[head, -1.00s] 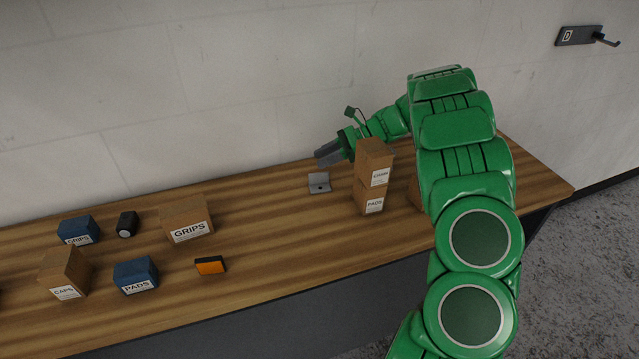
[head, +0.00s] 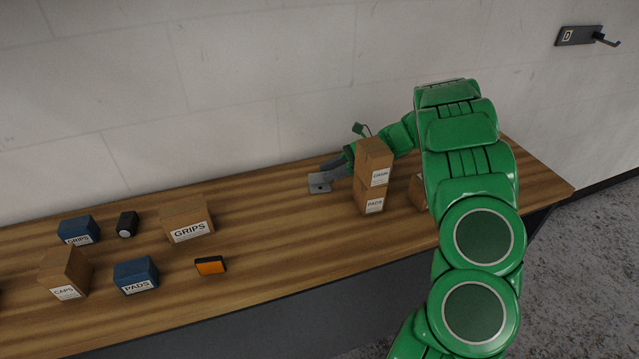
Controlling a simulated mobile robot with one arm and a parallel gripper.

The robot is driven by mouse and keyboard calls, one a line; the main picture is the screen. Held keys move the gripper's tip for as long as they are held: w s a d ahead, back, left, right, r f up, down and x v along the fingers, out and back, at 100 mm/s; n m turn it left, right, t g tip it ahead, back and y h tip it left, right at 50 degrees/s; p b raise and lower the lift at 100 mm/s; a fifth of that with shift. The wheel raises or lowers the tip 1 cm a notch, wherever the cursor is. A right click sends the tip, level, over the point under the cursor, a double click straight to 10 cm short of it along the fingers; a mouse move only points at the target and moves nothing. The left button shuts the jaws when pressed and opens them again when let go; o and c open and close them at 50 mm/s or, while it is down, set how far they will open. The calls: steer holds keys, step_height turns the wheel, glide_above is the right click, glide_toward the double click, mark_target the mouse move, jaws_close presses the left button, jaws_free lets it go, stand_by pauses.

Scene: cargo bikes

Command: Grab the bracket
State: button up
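The bracket (head: 319,189) is a small grey angled piece with a hole in its flat base. It lies on the wooden bench, left of the stacked boxes. My gripper (head: 328,173) is low over the bench, right at the bracket's upright part, with its grey fingers pointing left. The fingers look parted, one behind the other, with the bracket at their tips. I cannot tell whether they touch it. The stacked boxes hide part of my gripper and wrist.
Two stacked cardboard boxes (head: 374,177) stand close in front of my wrist. Another box (head: 416,190) is partly behind my arm. A GRIPS box (head: 187,219), an orange reflector (head: 210,265) and several other items sit to the left. The bench between GRIPS and bracket is clear.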

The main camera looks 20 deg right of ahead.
mark_target(319, 183)
steer(key=shift+x, duration=1.95)
jaws_close()
